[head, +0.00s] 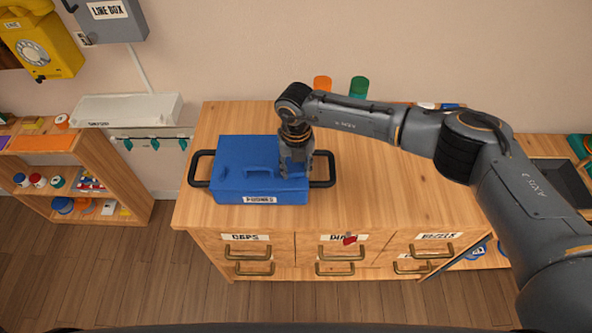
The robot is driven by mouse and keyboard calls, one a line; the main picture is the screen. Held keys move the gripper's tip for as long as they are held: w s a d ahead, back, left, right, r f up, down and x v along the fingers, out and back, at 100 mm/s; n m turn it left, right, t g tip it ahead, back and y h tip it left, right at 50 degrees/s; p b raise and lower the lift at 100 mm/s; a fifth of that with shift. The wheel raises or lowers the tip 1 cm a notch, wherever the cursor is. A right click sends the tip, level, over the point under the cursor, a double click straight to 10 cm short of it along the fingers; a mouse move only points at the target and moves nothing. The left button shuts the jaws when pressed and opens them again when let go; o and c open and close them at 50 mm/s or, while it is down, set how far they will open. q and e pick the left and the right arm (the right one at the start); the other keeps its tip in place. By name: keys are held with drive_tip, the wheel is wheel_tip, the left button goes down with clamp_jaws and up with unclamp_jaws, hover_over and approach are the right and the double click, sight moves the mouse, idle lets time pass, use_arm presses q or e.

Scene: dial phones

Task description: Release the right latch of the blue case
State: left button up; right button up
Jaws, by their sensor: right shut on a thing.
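The blue case (240,170) sits closed on the left part of the wooden cabinet top, with a white label on its front and a black handle at each side. My right gripper (297,168) reaches down onto the right end of the case, pointing downward. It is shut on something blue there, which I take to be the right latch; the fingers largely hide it. Whether the latch is fastened or loose cannot be seen. My left gripper is not in view.
The cabinet top (390,200) is clear right of the case. An orange and a green cylinder (358,88) stand at the back. Labelled drawers (345,250) face front. A yellow dial phone (38,48) and a grey line box (108,18) hang on the wall at upper left.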

sight(296, 172)
drive_tip(key=n+b, duration=0.4)
drive_tip(key=b, duration=0.1)
drive_tip(key=n+b, duration=0.3)
drive_tip(key=b, duration=0.2)
drive_tip(key=n+b, duration=0.4)
drive_tip(key=b, duration=0.1)
drive_tip(key=shift+f+n, duration=0.25)
drive_tip(key=shift+n, duration=0.05)
drive_tip(key=shift+r+n+b, duration=0.1)
drive_tip(key=shift+n+b, duration=0.9)
drive_tip(key=shift+n, duration=0.2)
drive_tip(key=shift+r+n+b, duration=0.15)
drive_tip(key=shift+n+b, duration=0.65)
drive_tip(key=shift+n, duration=0.3)
drive_tip(key=o, duration=1.2)
wheel_tip(296, 172, up, 12)
drive_tip(key=shift+r, duration=0.1)
